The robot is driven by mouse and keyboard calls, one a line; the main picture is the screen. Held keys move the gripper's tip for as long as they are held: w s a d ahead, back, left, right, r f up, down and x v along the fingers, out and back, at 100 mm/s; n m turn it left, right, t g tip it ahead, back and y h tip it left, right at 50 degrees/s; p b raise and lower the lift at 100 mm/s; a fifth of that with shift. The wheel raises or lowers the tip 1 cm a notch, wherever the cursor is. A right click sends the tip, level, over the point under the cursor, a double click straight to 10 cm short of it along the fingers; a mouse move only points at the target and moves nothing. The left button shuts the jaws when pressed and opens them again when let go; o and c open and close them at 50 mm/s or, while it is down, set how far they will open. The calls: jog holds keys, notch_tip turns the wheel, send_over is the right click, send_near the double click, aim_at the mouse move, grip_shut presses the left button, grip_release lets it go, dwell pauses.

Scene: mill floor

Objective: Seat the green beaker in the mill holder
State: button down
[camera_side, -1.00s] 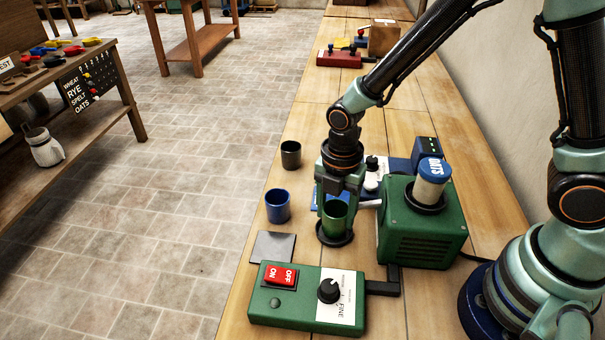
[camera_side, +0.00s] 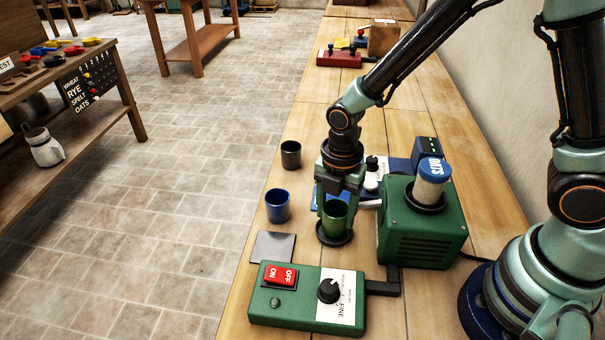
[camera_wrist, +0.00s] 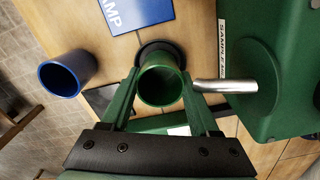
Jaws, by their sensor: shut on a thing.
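The green beaker (camera_side: 335,217) stands upright in the side view, at the black round holder (camera_side: 334,238) beside the green mill (camera_side: 421,234). My gripper (camera_side: 335,203) is shut on the beaker, with one finger on each side. In the wrist view the green beaker (camera_wrist: 161,84) sits between my gripper's fingers (camera_wrist: 160,92), its open mouth towards the camera. The holder's dark rim (camera_wrist: 160,46) shows behind it. The mill's metal spout (camera_wrist: 226,86) ends close to the beaker's right side. Whether the beaker's base touches the holder's floor is hidden.
A blue beaker (camera_side: 277,205) and a black beaker (camera_side: 290,154) stand along the bench's left edge. A dark square plate (camera_side: 272,247) lies nearer. A green control box (camera_side: 308,298) with a red switch and black knob is in front. A labelled jar (camera_side: 432,181) tops the mill.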

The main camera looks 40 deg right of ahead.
jog(key=shift+f, duration=0.55)
jog(key=shift+c, duration=2.1)
grip_release()
notch_tip(320, 180, up, 11)
jog(key=s+d+r+m+t, duration=0.2)
jog(key=d+r+m, duration=0.3)
jog(key=m, duration=0.6)
jog(key=s+d+r+m+t, duration=0.2)
jog(key=d+r+m, duration=0.4)
jog(key=m, duration=0.6)
jog(key=shift+s+d+r+t, duration=0.2)
jog(key=shift+d+t, duration=0.15)
jog(key=shift+t, duration=0.45)
